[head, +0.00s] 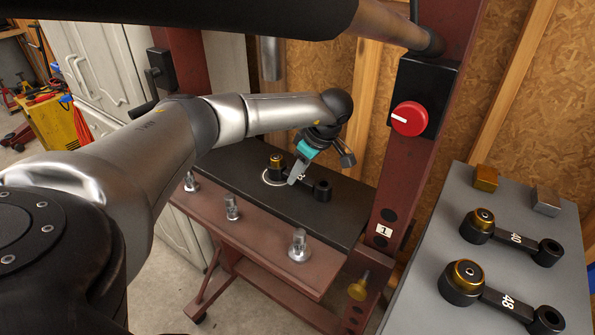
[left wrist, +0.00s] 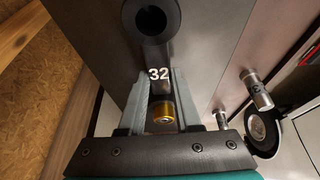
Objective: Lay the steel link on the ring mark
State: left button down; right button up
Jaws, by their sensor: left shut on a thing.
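A dark link marked 32 (left wrist: 157,74) lies between the fingers of my left gripper (left wrist: 160,100) in the left wrist view. In the head view my left gripper (head: 298,172) is shut on this link (head: 322,190) at its middle, low over the black press plate (head: 225,163). The link has a brass-coloured bush at one end and an open dark eye at the other. The pale ring mark (head: 268,181) shows on the plate under the bush end, partly covered. I cannot tell whether the link touches the plate. My right gripper is not in view.
Steel pins (head: 232,207) (head: 299,245) stand on the red front ledge (head: 265,262). A red post with a red knob (head: 409,118) rises right of the plate. The grey bench (head: 420,262) holds links marked 40 (head: 515,238) and 48 (head: 508,300), plus brass (head: 486,178) and steel (head: 546,200) blocks.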

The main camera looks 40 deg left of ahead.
aim_at(309, 180)
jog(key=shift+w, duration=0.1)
pick_arm(q)
jog(key=c, duration=1)
grip_release()
jog(key=o, duration=0.4)
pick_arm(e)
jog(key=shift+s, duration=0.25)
pick_arm(q)
jog(key=shift+d+r, duration=0.1)
jog(key=shift+r, duration=0.25)
jog(key=p+v, duration=0.1)
jog(key=v, duration=0.5)
jog(key=shift+r+p, duration=0.2)
jog(key=shift+p, duration=0.1)
jog(key=shift+d+r, duration=0.15)
jog(key=shift+r, duration=0.05)
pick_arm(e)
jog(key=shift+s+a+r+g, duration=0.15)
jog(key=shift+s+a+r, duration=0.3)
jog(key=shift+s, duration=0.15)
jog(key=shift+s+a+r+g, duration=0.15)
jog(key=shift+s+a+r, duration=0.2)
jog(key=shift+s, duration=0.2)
